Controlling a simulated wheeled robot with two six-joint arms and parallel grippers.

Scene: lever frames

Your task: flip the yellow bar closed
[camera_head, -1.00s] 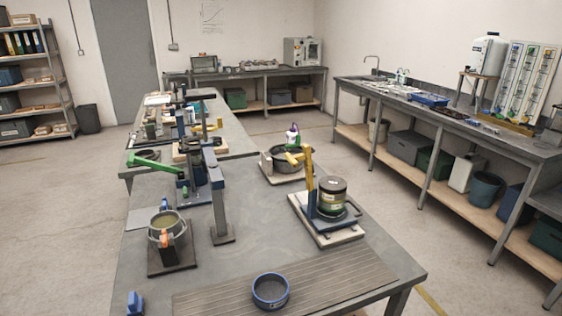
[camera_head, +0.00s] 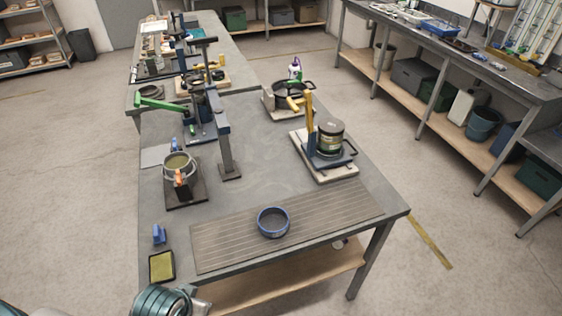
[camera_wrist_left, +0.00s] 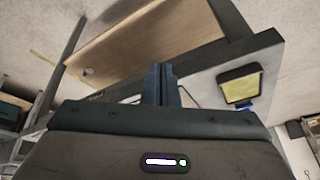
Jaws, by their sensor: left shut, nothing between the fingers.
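The yellow bar (camera_head: 309,124) stands upright on a frame with a light base plate (camera_head: 337,172), at the right side of the table. A dark can with a green band (camera_head: 330,138) is beside it on the same frame. My left gripper (camera_wrist_left: 162,82) is shut and empty in the left wrist view, in front of the table's edge and lower shelf. The yellow bar does not show in that view. In the head view only part of my left arm shows at the bottom left, far from the bar. My right gripper is not in view.
A pan with a yellow handle (camera_head: 290,92) stands behind the bar. A green lever (camera_head: 163,105), a grey post (camera_head: 224,142) and a pot (camera_head: 179,168) stand on the left.

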